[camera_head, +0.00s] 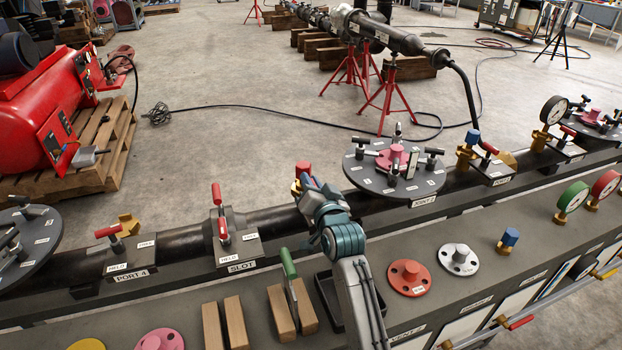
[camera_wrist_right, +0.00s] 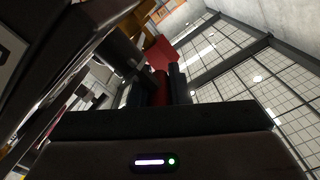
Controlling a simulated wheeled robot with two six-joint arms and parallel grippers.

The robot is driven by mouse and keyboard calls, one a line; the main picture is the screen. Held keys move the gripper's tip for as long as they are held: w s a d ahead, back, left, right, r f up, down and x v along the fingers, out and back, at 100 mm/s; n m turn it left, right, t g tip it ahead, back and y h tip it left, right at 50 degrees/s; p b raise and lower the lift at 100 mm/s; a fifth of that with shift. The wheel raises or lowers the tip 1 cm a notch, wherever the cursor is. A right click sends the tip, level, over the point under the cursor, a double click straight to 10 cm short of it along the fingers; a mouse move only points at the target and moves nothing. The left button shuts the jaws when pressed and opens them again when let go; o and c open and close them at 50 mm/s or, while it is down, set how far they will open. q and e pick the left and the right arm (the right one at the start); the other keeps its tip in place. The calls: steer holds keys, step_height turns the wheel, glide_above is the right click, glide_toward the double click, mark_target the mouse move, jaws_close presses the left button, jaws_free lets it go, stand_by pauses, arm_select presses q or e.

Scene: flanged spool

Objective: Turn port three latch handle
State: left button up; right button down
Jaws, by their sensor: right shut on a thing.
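My right gripper (camera_head: 312,186) reaches over the pipe bench from the front, between the slot and the round joint 2 plate. It is shut on a red latch handle (camera_wrist_right: 158,88), which shows between its two dark fingers in the right wrist view. In the head view, my gripper hides the handle, and no port three label is readable. A red cap (camera_head: 303,169) on a brass fitting (camera_head: 296,188) stands just behind the gripper; the red cap also shows in the wrist view (camera_wrist_right: 160,55). My left gripper is not in view.
The slot's red handle (camera_head: 216,194) stands upright to the left. The port 4 latch (camera_head: 108,231) lies farther left. The joint 2 plate (camera_head: 372,180), with black knobs, is close on the right. A green-handled tool (camera_head: 288,263) and wooden blocks (camera_head: 235,322) sit in front.

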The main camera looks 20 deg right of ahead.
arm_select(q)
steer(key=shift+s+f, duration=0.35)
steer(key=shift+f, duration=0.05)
arm_select(e)
steer(key=c, duration=1.4)
jaws_free()
steer(key=shift+o, duration=0.2)
steer(key=shift+s, duration=0.25)
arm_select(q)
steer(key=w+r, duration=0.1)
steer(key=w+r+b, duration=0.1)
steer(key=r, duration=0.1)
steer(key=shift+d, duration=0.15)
arm_select(e)
steer(key=s, duration=1)
steer(key=shift+s, duration=0.15)
steer(key=shift+d, duration=0.1)
